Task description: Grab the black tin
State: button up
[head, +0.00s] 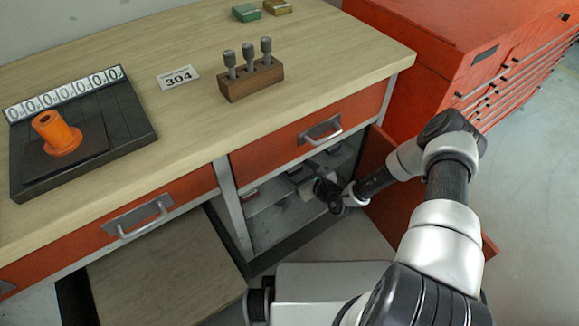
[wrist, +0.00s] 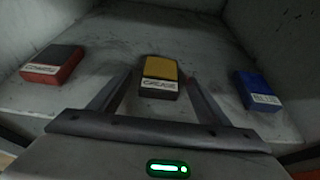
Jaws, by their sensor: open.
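No tin in view is wholly black. In the wrist view, a tin with a black lid and red front (wrist: 53,64) lies on the left of the cabinet shelf. A tin with a yellow top and black, labelled front (wrist: 160,78) lies in the middle. A blue tin with a white label (wrist: 257,90) lies on the right. My gripper (wrist: 157,82) is open, its two fingers pointing into the cabinet on either side of the yellow-and-black tin's near part; I cannot tell whether they are level with it. In the head view, my gripper (head: 322,188) is inside the cabinet, partly hidden.
Grey cabinet walls (wrist: 276,35) close in at the sides and back. The workbench top (head: 200,110) overhangs the cabinet, with a drawer handle (head: 321,131) above the opening. A red tool chest (head: 440,50) stands right.

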jog(key=c, duration=1.3)
jog(key=shift+r, duration=0.1)
